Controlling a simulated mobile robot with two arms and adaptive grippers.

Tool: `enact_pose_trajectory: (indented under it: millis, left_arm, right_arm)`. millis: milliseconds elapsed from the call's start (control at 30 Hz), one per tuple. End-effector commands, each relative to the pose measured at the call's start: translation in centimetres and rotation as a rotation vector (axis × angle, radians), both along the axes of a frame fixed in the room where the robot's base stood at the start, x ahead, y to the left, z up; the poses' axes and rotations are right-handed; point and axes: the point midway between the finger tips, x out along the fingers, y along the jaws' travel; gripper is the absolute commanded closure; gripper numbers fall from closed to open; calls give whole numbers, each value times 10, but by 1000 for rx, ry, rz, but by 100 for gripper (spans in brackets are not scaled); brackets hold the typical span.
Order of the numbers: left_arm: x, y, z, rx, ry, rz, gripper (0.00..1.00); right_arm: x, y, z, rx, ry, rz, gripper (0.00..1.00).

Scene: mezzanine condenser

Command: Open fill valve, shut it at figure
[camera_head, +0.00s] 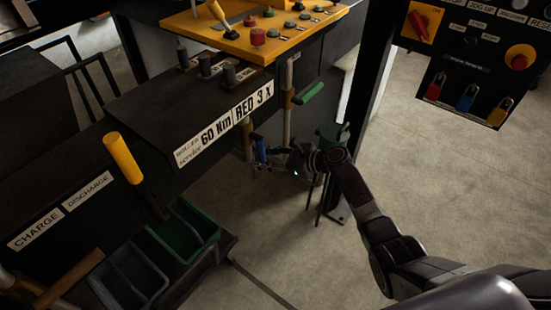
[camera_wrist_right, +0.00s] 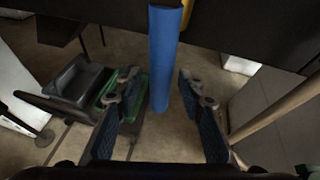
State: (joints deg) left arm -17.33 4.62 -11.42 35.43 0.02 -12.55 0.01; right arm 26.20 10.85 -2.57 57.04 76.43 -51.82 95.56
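A blue lever handle (camera_head: 261,149) hangs below the black bench, beside a tan vertical pipe. In the right wrist view the blue handle (camera_wrist_right: 164,50) runs down from the top between my fingers. My right gripper (camera_head: 262,167) is at this handle, and its fingers (camera_wrist_right: 157,88) are spread open. Gaps show on both sides of the handle, so it is not gripped; its exact depth between the fingers is unclear. A green handle (camera_head: 312,93) sits on another pipe to the right. No readable label marks either as the fill valve. My left gripper is not in view.
A yellow lever (camera_head: 122,158) stands by the CHARGE/DISCHARGE plate (camera_head: 62,212). A yellow control panel (camera_head: 250,30) is above, and a black switch board (camera_head: 470,60) at upper right. Green (camera_head: 205,222) and grey bins sit low left. Floor at right is clear.

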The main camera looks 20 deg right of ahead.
Motion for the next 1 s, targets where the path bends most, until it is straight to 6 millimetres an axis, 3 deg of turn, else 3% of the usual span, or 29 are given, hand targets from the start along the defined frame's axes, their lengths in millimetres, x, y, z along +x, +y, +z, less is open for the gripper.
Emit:
enact_pose_trajectory:
  millis: [600, 1000]
  left_arm:
    - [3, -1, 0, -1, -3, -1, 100]
    - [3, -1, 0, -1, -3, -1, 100]
  right_arm:
    - [-62, -67, 37, -4, 1, 0, 64]
    - [-72, -78, 45, -1, 2, 2, 64]
